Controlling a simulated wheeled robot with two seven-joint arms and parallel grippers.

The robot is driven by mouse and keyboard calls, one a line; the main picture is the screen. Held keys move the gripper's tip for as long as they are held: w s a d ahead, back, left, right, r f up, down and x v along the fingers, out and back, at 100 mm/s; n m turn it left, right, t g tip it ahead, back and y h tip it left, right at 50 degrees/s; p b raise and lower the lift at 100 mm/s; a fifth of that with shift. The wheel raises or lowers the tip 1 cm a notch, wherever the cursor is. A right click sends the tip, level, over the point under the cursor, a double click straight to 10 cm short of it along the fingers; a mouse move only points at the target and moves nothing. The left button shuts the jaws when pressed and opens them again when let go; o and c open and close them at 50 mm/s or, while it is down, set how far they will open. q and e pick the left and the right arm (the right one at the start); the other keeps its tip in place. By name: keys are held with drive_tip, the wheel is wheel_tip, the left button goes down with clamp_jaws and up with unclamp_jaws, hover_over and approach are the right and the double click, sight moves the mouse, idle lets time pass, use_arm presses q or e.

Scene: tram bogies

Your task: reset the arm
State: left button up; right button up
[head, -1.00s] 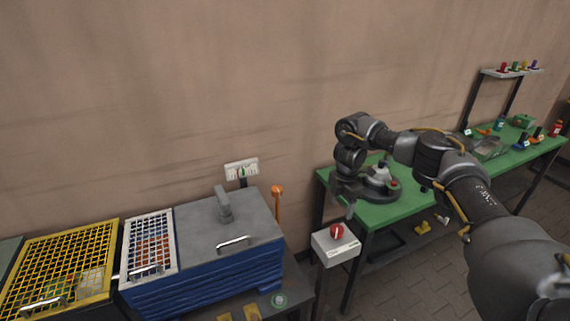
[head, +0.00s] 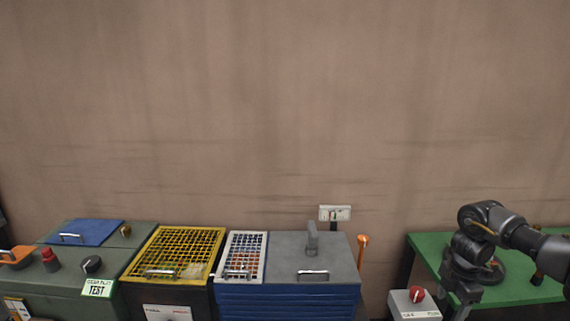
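My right arm comes in from the right edge in the head view. It is bent at a dark grey wrist, and my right gripper (head: 463,297) hangs down near the lower edge of the picture. It shows in front of the near left part of the green table (head: 428,249). I cannot make out whether its fingers are apart, and I see nothing held. My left arm and gripper are not in view.
A grey post box with a red knob (head: 416,294) stands just left of my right gripper. Further left are an orange lever (head: 362,243), a blue-sided chest with grey lid (head: 285,254), a white-framed grid (head: 242,252), a yellow mesh cover (head: 180,250) and a green test bench (head: 130,262).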

drive_tip(key=a+f+t+y+b, duration=0.2)
drive_tip(key=a+f+y, duration=0.2)
drive_tip(key=a+f, duration=1.4)
drive_tip(key=s+a+f+m+t+y+b, duration=0.1)
drive_tip(key=s+a+f+m, duration=0.2)
drive_tip(key=f, duration=0.6)
drive_tip(key=s+a+f+m+t+y+b, duration=0.15)
drive_tip(key=s+a+f, duration=0.25)
drive_tip(key=f, duration=0.5)
drive_tip(key=s+d+f+m+h, duration=0.25)
drive_tip(key=s+f+m, duration=0.45)
drive_tip(key=s+f, duration=1.15)
use_arm(q)
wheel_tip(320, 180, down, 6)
drive_tip(key=b, duration=0.1)
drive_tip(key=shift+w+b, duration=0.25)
drive_tip(key=shift+b, duration=0.05)
use_arm(e)
drive_tip(key=s+d+f+m+g+h, duration=0.1)
drive_tip(key=s+d+f+m+h, duration=0.1)
drive_tip(key=s, duration=1.2)
drive_tip(key=s+d+f+m+g+h, duration=0.1)
drive_tip(key=s+f+m+g+h, duration=0.1)
drive_tip(key=s, duration=1.2)
drive_tip(key=shift+d+f, duration=0.4)
drive_tip(key=shift+f, duration=0.3)
